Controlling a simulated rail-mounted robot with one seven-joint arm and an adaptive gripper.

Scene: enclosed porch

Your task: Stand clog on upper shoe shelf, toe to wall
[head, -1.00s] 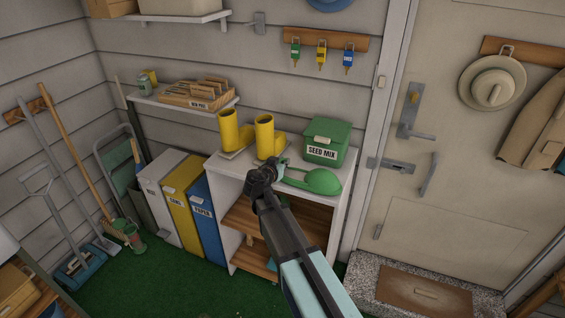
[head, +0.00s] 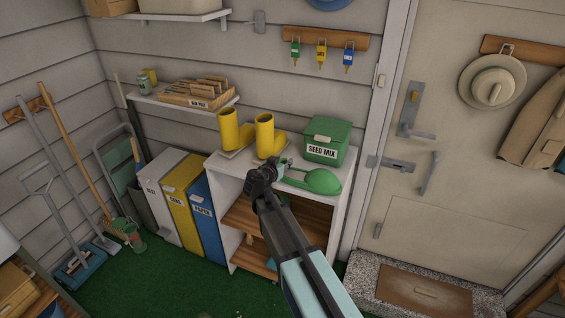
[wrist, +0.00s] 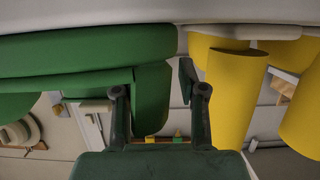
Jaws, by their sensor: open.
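The green clog (head: 318,181) lies on the white top of the shoe unit (head: 226,168), in front of the green seed mix box (head: 328,138). Its rounded end points right, towards the door. My gripper (head: 283,164) is at its left end, open; the arm covers part of the unit below. In the wrist view, which appears upside down, my open fingers (wrist: 160,92) stand apart with green between and behind them. I cannot tell whether they touch the clog. The unit's upper wooden shelf (head: 240,214) shows left of my arm; the part behind the arm is hidden.
Yellow boots (head: 266,137) stand on the unit's top, left of my gripper, and look close in the wrist view (wrist: 232,95). A small teal item (head: 248,240) shows in the unit below the upper shelf. The blue paper bin (head: 203,212) stands beside the unit.

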